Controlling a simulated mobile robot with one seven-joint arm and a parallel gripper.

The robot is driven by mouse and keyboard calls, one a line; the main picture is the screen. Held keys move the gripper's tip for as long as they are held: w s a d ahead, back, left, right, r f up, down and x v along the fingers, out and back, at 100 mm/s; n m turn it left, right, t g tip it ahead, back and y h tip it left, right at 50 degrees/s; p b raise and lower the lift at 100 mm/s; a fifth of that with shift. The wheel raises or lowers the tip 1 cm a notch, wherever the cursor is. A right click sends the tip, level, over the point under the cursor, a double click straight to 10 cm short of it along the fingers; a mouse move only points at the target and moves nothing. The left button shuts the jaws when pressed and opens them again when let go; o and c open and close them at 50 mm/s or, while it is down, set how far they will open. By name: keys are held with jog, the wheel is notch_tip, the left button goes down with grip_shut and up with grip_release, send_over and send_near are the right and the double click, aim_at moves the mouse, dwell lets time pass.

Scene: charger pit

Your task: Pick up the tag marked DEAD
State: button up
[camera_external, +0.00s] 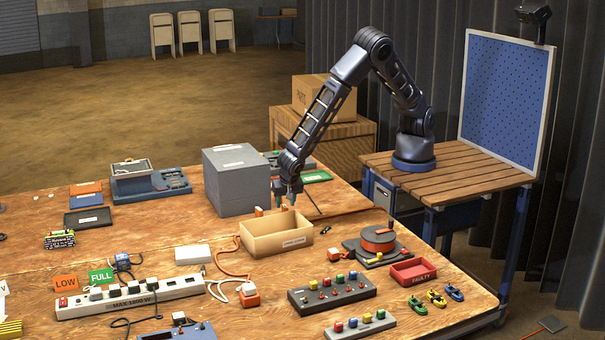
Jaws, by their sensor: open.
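My gripper (288,200) points down, open, just above the back edge of the open tan box (265,252). It appears empty. An orange tag marked LOW (66,282) and a green tag marked FULL (101,276) stand at the left behind the long power strip (130,298), well away from my gripper. I cannot read the word DEAD on anything in this view. A white piece (3,290) is cut off at the left edge, and its marking cannot be read in full.
A grey block (237,180) stands close to the left of my gripper. A cable reel (378,240), a red tray marked FAULTY (413,271) and a dark button panel (331,294) lie to the right and front. The table's middle left has some bare wood.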

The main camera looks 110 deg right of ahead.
aim_at(285, 206)
jog(key=x, duration=0.4)
jog(key=shift+d+r, duration=0.1)
grip_shut()
jog(key=shift+r, duration=0.15)
